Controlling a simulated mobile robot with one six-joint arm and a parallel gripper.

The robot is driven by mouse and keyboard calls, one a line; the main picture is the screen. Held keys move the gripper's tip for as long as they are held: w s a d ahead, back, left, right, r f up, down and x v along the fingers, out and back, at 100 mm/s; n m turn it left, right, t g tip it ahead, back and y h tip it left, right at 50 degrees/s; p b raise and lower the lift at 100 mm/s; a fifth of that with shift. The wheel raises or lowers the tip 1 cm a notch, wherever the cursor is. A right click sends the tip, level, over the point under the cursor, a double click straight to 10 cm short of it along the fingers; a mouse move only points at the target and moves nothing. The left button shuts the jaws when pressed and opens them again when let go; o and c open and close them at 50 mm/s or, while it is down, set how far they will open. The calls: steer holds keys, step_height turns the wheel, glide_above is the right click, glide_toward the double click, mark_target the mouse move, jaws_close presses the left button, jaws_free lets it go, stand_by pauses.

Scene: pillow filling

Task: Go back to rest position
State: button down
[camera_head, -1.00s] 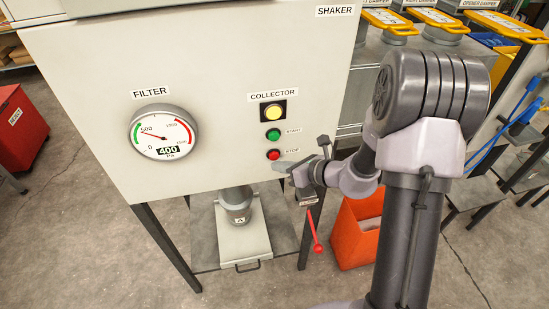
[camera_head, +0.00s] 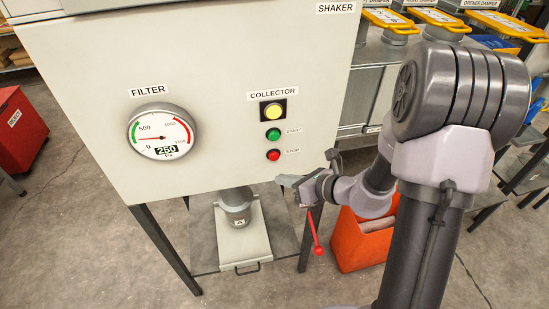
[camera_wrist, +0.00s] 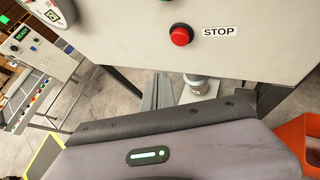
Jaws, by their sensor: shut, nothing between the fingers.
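My gripper (camera_head: 281,180) is shut and empty. It is in front of the lower right part of the shaker panel (camera_head: 230,75), a little below the red STOP button (camera_head: 273,155). The wrist view shows the closed fingers (camera_wrist: 157,92) pointing toward the panel's lower edge, with the STOP button (camera_wrist: 181,34) above them. The fingers are apart from the button. The green START button (camera_head: 273,134) and a yellow lamp (camera_head: 273,112) sit above it. The filter gauge (camera_head: 162,132) reads 250 Pa.
A collector pipe (camera_head: 236,205) stands over a tray (camera_head: 242,240) under the cabinet. A red-handled lever (camera_head: 315,230) hangs below my gripper. An orange bin (camera_head: 362,250) stands to the right. A red box (camera_head: 18,125) is far left. Open floor shows at the front left.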

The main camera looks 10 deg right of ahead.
stand_by(0.4)
steer(key=s+a+r+n+g+b, duration=0.2)
steer(key=s+a+n+g+b, duration=0.15)
steer(key=s+a+n, duration=0.35)
steer(key=s+a+r+n+g+b, duration=0.2)
steer(key=s+a+r+n+b, duration=0.15)
steer(key=s+n, duration=0.45)
steer(key=s+d+n+t+h+b, duration=0.1)
steer(key=s+d+n+h+b, duration=0.4)
steer(key=s+n, duration=0.3)
steer(key=n, duration=0.3)
steer(key=shift+d+n+h, duration=0.3)
steer(key=shift+d+n, duration=0.1)
